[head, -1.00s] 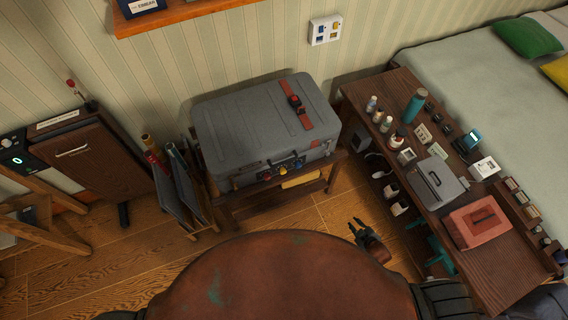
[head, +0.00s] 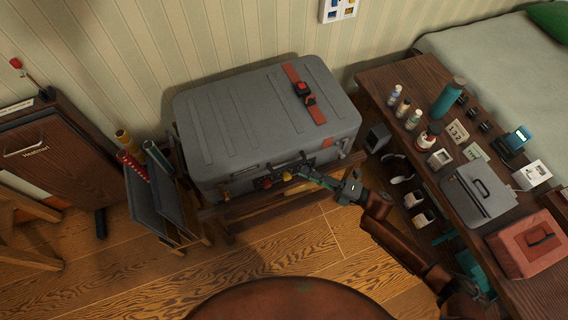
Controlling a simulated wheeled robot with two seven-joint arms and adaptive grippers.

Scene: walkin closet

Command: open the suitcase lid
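The grey suitcase (head: 235,115) lies flat on a wooden stand (head: 222,218) against the wall, its lid down. A red strap with a dark buckle (head: 304,92) lies across the lid's right part. Coloured latches or knobs (head: 267,182) sit on its front face, red and yellow ones among them. My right gripper (head: 301,177) is at the suitcase's front face, just right of these knobs. Its fingers look spread, with nothing clearly between them. I cannot tell whether it touches the suitcase. My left gripper is not in view.
A wooden bench (head: 375,85) with bottles, cards, a grey case (head: 478,190) and a red box (head: 528,245) stands at the right. A rack with rolled tubes (head: 150,205) stands close to the suitcase's left. Wooden floor in front is clear.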

